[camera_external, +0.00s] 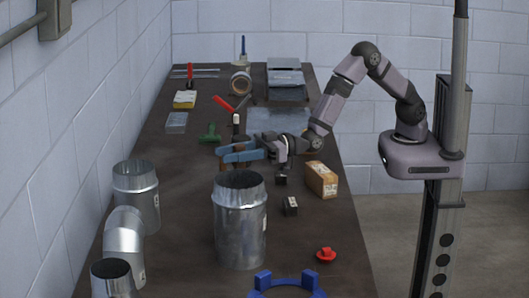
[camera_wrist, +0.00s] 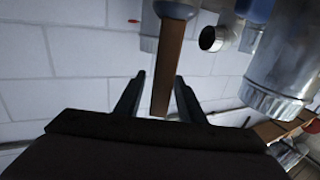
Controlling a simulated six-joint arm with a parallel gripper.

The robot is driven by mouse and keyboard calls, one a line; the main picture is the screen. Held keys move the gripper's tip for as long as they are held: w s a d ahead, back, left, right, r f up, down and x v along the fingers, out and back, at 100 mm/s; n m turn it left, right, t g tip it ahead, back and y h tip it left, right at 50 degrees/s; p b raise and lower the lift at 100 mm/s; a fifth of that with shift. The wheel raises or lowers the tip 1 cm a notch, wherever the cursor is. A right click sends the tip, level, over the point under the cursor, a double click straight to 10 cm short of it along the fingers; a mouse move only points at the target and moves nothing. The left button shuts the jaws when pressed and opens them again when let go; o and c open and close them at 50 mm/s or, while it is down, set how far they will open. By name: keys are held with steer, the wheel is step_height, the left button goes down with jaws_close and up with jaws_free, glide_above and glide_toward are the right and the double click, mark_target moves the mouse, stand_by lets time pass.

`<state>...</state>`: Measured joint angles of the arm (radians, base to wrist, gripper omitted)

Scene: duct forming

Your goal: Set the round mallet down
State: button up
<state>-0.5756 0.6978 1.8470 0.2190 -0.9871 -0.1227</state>
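The mallet shows in the wrist view as a brown wooden handle (camera_wrist: 167,65) with a rounded grey head (camera_wrist: 175,8) at the top edge. My gripper (camera_wrist: 161,77) has one finger on each side of the handle. The right finger overlaps the handle's edge; a narrow gap shows beside the left finger, so I cannot tell if they grip it. In the external view my gripper (camera_external: 277,150) is low over the middle of the bench, right of a blue clamp-like piece (camera_external: 240,156). The mallet is hard to make out there.
On the workbench (camera_external: 180,230), a large metal duct (camera_external: 240,225) stands in front of my gripper. A wooden box (camera_external: 321,180) and a small dark block (camera_external: 290,206) are to the right. A red-handled tool (camera_external: 222,103) lies behind.

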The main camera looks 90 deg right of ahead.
steer(key=b+v, duration=0.2)
steer(key=v, duration=0.9)
steer(key=shift+b, duration=0.35)
